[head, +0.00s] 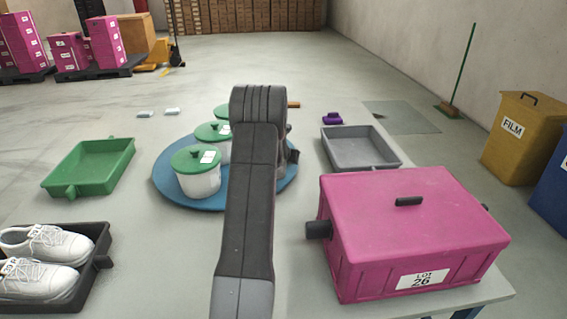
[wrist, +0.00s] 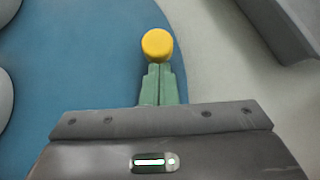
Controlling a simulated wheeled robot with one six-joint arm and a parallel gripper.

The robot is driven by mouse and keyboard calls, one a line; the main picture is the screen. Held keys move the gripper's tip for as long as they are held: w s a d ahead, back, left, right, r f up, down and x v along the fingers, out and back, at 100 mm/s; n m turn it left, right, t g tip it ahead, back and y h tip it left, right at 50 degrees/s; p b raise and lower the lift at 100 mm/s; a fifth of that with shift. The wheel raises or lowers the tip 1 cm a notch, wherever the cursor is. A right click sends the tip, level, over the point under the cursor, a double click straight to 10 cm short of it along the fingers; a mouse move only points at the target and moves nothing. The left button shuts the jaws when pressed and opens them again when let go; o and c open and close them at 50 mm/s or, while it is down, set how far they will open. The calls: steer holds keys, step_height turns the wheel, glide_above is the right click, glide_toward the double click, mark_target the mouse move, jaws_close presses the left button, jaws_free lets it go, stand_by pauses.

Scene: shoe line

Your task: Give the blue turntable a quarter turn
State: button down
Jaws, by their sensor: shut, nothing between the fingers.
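The round blue turntable (head: 161,178) lies flat on the table, left of centre in the head view. Several white pots with green lids stand on it, including a front pot (head: 199,182). My arm covers its right part. In the wrist view the blue surface (wrist: 95,65) fills the left side, and a round yellow knob (wrist: 157,45) shows near its edge. My gripper (wrist: 158,68) has its green fingers together and empty, with the tips right at the knob's near side. I cannot tell whether they touch it. The head view hides the fingers behind my arm.
A grey tray (head: 363,161) and a pink lot box (head: 412,228) stand to the right of the turntable. A green tray (head: 68,189) and a black tray (head: 103,247) with white shoes (head: 40,262) are to the left. Bare tabletop lies between the green tray and the turntable.

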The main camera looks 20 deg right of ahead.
steer(key=shift+n+y, duration=0.6)
steer(key=shift+n, duration=0.2)
steer(key=w+p, duration=0.1)
steer(key=w+d+p, duration=0.2)
steer(key=p, duration=0.1)
steer(key=shift+w+r, duration=0.2)
steer(key=shift+r, duration=0.1)
steer(key=w+p, duration=0.1)
steer(key=d+t+p, duration=0.1)
steer(key=shift+w+f+n+y+p, duration=0.15)
steer(key=shift+w+n+y+p, duration=0.15)
steer(key=shift+w+n+p, duration=0.1)
steer(key=shift+w+f, duration=0.15)
steer(key=shift+w, duration=0.05)
